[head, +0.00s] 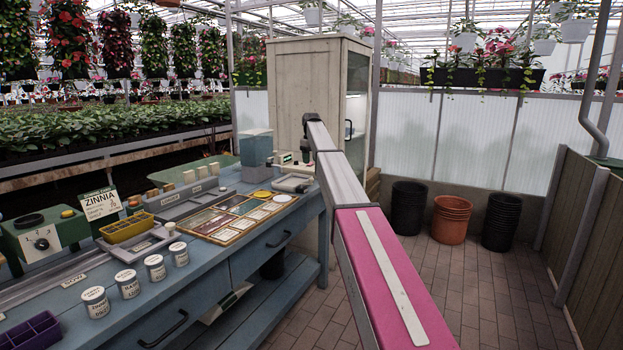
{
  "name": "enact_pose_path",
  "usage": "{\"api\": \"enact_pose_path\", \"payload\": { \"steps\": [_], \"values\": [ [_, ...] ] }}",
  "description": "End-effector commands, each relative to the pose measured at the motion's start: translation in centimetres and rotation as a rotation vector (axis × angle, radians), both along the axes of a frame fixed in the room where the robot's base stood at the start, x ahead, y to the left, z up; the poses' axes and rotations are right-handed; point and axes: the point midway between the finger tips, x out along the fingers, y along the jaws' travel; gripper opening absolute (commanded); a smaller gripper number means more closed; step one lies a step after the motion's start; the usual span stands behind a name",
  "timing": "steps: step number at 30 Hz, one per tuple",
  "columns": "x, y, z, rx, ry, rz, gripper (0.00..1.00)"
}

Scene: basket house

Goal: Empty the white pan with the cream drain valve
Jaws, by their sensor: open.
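A small pale device like a balance (293,184) stands at the far right end of the blue bench. A white, shallow piece (299,170) on top of it may be the white pan; its contents are too small to make out. I cannot pick out a cream drain valve. My arm reaches from the lower right towards that end of the bench. My gripper (306,150) shows as a small dark shape at its far end, just above the device. It is open with nothing visible in it, and is partly hidden by my arm.
A cabinet (320,85) stands behind. Black and orange pots (452,217) stand on the tiled floor, otherwise clear.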

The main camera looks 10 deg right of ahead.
Motion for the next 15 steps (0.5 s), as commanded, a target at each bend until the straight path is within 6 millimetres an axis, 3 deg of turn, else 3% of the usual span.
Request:
{"api": "enact_pose_path", "payload": {
  "steps": [15],
  "values": [
    [-0.1, 0.0, -8.3, 0.000, 0.000, -0.001, 0.54]
  ]
}}
